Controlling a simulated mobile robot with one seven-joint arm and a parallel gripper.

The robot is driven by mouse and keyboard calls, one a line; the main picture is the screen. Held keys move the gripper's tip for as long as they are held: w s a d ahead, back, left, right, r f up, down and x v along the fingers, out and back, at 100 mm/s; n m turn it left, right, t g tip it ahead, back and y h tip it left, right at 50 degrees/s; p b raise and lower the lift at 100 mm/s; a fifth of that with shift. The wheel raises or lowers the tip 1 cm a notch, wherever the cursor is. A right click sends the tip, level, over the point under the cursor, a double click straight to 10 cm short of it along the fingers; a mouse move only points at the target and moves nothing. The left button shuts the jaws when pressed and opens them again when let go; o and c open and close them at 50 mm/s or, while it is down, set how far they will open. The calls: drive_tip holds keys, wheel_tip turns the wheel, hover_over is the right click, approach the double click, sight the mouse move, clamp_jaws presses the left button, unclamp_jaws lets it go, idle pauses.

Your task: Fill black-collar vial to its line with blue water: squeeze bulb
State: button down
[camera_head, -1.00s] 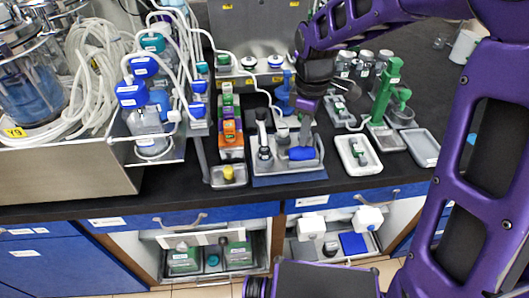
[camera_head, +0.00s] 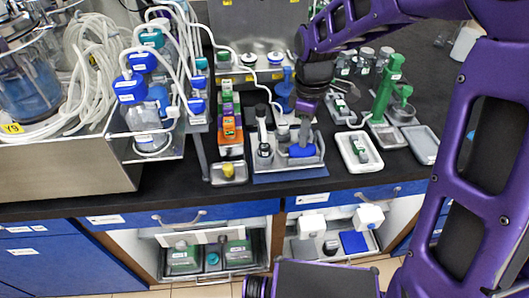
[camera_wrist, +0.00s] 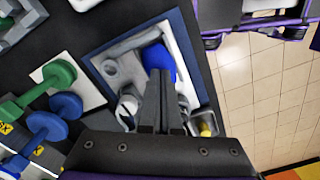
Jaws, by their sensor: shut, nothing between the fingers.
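The blue squeeze bulb (camera_head: 301,151) lies on the grey holder (camera_head: 281,164), and its blue end also shows in the wrist view (camera_wrist: 157,57). My gripper (camera_head: 305,133) points down over the bulb, fingers shut with nothing between them. In the wrist view the fingertips (camera_wrist: 158,76) overlap the bulb's near side; I cannot tell if they touch it. A small vial with a dark collar (camera_head: 264,150) stands upright in the holder left of the bulb. In the wrist view a pale vial (camera_wrist: 127,105) stands beside the fingers. Its fill line and liquid level are too small to read.
The holder stands on a blue mat (camera_head: 290,178) near the counter's front edge. A small tray with a yellow piece (camera_head: 228,170) is at left, a white tray (camera_head: 359,152) at right. A green stand (camera_head: 386,90), coloured boxes (camera_head: 230,130) and tubing crowd the back and left.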

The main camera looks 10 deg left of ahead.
drive_tip(key=shift+f, duration=0.35)
drive_tip(key=shift+f+b, duration=0.3)
drive_tip(key=shift+f, duration=0.2)
drive_tip(key=shift+r, duration=0.2)
drive_tip(key=shift+r+p, duration=1.35)
drive_tip(key=shift+r, duration=0.05)
drive_tip(key=shift+f, duration=0.1)
